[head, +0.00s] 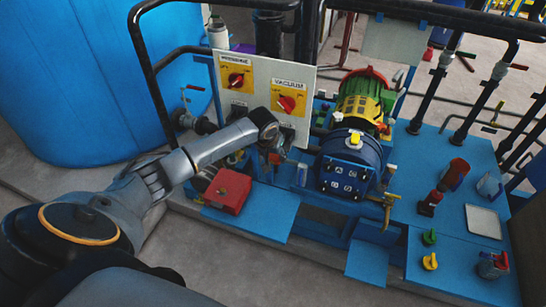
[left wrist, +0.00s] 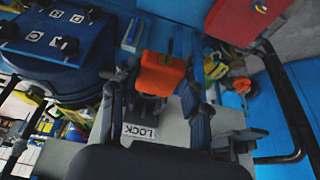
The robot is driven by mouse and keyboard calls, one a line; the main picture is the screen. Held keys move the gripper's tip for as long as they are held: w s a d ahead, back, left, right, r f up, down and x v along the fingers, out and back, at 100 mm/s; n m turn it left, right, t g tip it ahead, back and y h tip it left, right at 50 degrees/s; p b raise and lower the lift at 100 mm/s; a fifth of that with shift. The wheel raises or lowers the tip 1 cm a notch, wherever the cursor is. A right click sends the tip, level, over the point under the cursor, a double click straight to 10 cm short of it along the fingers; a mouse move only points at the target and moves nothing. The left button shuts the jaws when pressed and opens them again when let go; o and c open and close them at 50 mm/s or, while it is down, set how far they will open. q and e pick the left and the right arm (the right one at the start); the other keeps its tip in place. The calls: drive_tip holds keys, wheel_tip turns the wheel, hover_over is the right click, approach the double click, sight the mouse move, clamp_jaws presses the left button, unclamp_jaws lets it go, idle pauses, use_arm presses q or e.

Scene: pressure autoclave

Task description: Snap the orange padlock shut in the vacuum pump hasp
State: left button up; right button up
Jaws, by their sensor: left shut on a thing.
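The orange padlock (left wrist: 161,74) shows in the left wrist view between the fingers of my left gripper (left wrist: 158,86), which is shut on it. Dark grey metal shows just below its orange body, close to a white LOCK label (left wrist: 140,131) on the grey panel. I cannot tell whether the shackle is through the hasp or closed. In the head view my left gripper (head: 272,143) is at the lower edge of the switch panel (head: 257,78), below the red VACUUM switch (head: 287,103). The padlock and hasp are not clear there. My right gripper is not in view.
A red box (head: 228,190) stands on the blue skid just below my left wrist. The blue pump (head: 347,165) with its green and yellow motor is close on the right. A black pipe frame (head: 151,75) surrounds the panel. A blue tank (head: 80,80) stands at left.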

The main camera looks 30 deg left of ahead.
use_arm(q)
drive_tip(key=shift+r+p, duration=0.15)
drive_tip(key=shift+p, duration=0.4)
idle(0.9)
drive_tip(key=shift+p, duration=0.6)
idle(0.4)
drive_tip(key=shift+w+a+b, duration=0.2)
drive_tip(key=shift+w+b, duration=0.55)
drive_tip(key=shift+w, duration=0.1)
drive_tip(key=shift+w+a+b, duration=0.15)
drive_tip(key=shift+w+b, duration=0.6)
drive_tip(key=shift+w, duration=0.1)
drive_tip(key=shift+w+a+b, duration=0.2)
drive_tip(key=shift+w+b, duration=0.55)
drive_tip(key=shift+w, duration=0.1)
idle(0.4)
drive_tip(key=o, duration=1.4)
drive_tip(key=shift+o, duration=0.2)
drive_tip(key=shift+s, duration=0.1)
